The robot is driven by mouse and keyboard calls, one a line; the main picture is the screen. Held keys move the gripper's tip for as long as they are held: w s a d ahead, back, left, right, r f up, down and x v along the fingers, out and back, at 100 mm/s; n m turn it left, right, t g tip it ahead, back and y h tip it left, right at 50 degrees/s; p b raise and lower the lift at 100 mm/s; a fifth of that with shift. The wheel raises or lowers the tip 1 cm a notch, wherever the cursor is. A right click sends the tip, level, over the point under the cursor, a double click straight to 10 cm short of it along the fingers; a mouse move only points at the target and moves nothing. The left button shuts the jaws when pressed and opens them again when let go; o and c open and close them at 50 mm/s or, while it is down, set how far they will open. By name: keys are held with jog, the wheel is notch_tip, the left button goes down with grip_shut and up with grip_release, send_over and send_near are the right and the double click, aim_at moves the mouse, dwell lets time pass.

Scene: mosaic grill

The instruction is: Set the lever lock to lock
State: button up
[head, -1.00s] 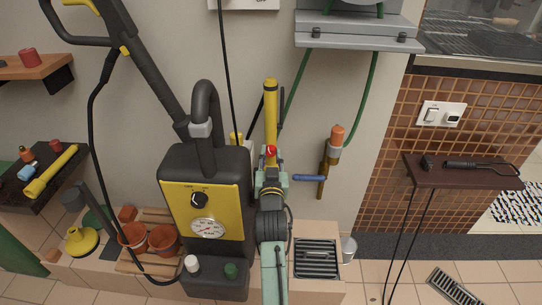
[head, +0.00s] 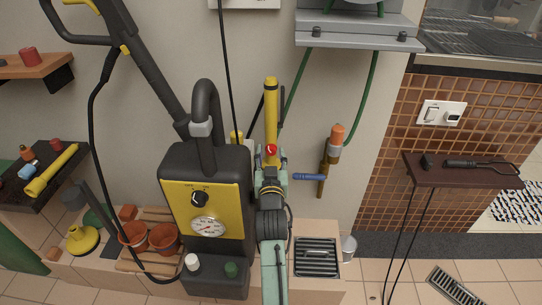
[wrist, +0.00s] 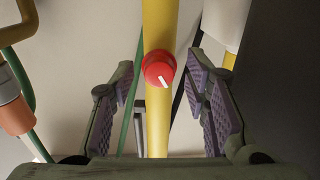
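A red round knob (wrist: 158,68) with a white pointer line sits on an upright yellow tube (wrist: 160,120); I take it as the lever lock, but no label shows on it. The line points down and slightly right in the wrist view. In the head view the knob (head: 271,149) is small, low on the yellow tube (head: 271,105), just beyond my gripper. My gripper (wrist: 166,85) is open, with one finger on each side of the tube and nothing between the pads. The fingers look apart from the knob. In the head view my gripper (head: 271,172) is partly hidden by my arm.
A black and yellow pressure washer (head: 203,215) stands close on the left. A blue lever (head: 309,177) on a pipe with an orange cap (head: 337,134) is to the right. Green hoses (head: 369,95) hang from a grey shelf (head: 355,42). A dark side shelf (head: 465,176) is farther right.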

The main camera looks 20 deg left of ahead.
jog(key=v, duration=0.7)
jog(key=shift+s, duration=0.2)
jog(key=shift+d, duration=0.1)
dwell(0.5)
